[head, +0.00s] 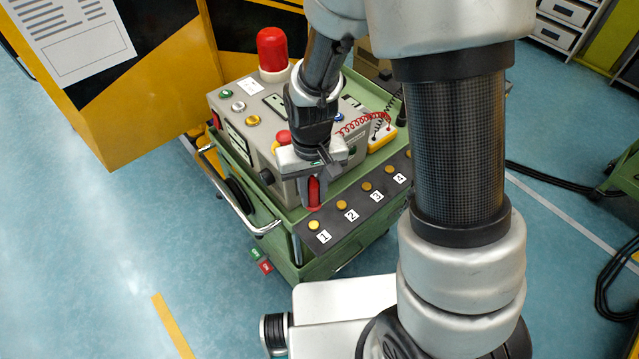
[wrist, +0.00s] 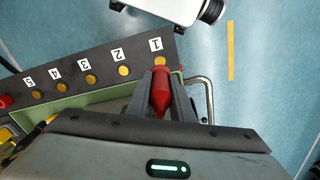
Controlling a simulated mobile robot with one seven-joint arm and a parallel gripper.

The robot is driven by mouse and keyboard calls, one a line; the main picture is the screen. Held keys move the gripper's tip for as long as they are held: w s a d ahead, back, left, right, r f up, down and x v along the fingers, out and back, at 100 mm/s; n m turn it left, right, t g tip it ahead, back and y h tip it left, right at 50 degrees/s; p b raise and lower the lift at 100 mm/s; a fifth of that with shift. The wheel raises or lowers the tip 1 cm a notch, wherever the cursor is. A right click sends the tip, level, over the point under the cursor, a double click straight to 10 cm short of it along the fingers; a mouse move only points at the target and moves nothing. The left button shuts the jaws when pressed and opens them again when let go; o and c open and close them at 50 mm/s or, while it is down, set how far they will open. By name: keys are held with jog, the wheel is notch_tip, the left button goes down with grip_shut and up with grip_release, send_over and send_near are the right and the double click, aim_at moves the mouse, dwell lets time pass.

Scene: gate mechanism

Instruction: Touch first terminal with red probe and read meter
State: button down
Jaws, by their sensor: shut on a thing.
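My gripper (head: 313,178) is shut on the red probe (head: 315,191) and holds it over the near end of the dark terminal strip. The probe (wrist: 160,92) also shows between the fingers in the wrist view. The first terminal (head: 313,225), a brass disc by label 1, shows just below the probe in the head view. In the wrist view this terminal (wrist: 160,62) lies right at the probe's far end; I cannot tell whether they touch. The yellow meter (head: 383,139) sits at the back right of the cart, with a red coiled lead beside it. Its reading is not legible.
More numbered brass terminals (head: 341,204) run along the strip. A grey control box (head: 233,128) with buttons and a red beacon (head: 272,49) stands on the green cart (head: 337,261). A yellow-black cabinet (head: 150,120) is behind left. Floor at left is clear.

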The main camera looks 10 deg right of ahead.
aim_at(313, 209)
jog(key=shift+f+b, duration=2.35)
jog(key=shift+f, duration=0.7)
jog(key=shift+f+b, duration=0.35)
jog(key=shift+f, duration=0.05)
jog(key=shift+r, duration=0.1)
jog(key=shift+r+p, duration=2)
jog(key=shift+r, duration=0.5)
